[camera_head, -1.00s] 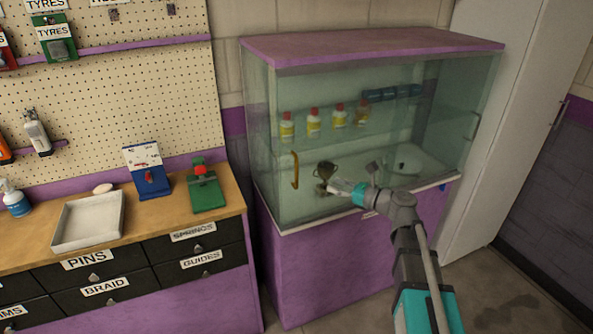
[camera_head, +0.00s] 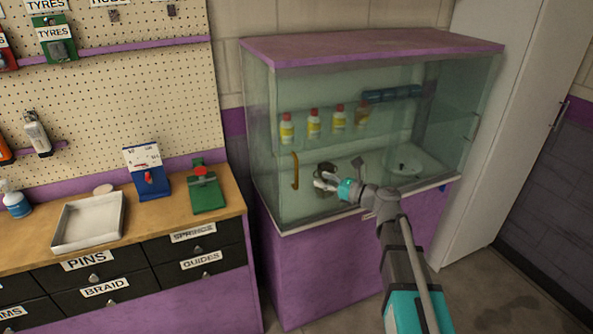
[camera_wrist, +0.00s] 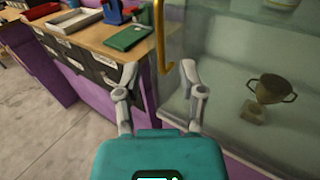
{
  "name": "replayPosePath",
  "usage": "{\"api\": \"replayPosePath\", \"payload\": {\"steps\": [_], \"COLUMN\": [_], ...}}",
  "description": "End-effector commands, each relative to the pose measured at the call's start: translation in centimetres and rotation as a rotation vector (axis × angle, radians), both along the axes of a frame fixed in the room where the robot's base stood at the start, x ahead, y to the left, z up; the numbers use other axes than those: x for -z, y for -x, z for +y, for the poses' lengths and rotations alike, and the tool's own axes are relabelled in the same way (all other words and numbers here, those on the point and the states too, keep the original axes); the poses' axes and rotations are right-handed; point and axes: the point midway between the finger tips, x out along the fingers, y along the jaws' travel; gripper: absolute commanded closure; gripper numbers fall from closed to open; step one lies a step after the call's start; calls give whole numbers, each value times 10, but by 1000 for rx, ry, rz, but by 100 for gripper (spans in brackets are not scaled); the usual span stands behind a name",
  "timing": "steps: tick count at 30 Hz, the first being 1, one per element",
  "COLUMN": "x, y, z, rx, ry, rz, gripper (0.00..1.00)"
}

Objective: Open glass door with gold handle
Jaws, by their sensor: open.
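The glass door (camera_head: 318,180) with the gold handle (camera_head: 295,171) forms the front left of a display cabinet and looks closed. The handle is a vertical bar near the door's left edge. In the wrist view the handle (camera_wrist: 160,38) stands ahead, between and beyond the fingertips, and its top is cut off by the frame. My gripper (camera_head: 320,182) is open and empty, to the right of the handle in the head view and apart from it. Both fingers of my gripper (camera_wrist: 160,72) show in the wrist view.
A trophy (camera_wrist: 267,95) stands inside, behind the glass. Several bottles (camera_head: 313,123) stand on the cabinet shelf. A workbench with a white tray (camera_head: 88,222) and a green item (camera_head: 207,192) is at left. A tall white cabinet (camera_head: 500,110) stands at right. Floor in front is clear.

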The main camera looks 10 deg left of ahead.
Motion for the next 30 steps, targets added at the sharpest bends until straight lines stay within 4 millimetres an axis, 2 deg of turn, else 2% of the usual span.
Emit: {"api": "replayPosePath", "payload": {"steps": [15, 21, 30], "x": [0, 0, 0], "y": [-28, -33, -33], "z": [72, 87, 91], "rx": [-1, 0, 1], "ry": [0, 0, 0], "rz": [0, 0, 0], "gripper": [49, 49, 49]}}
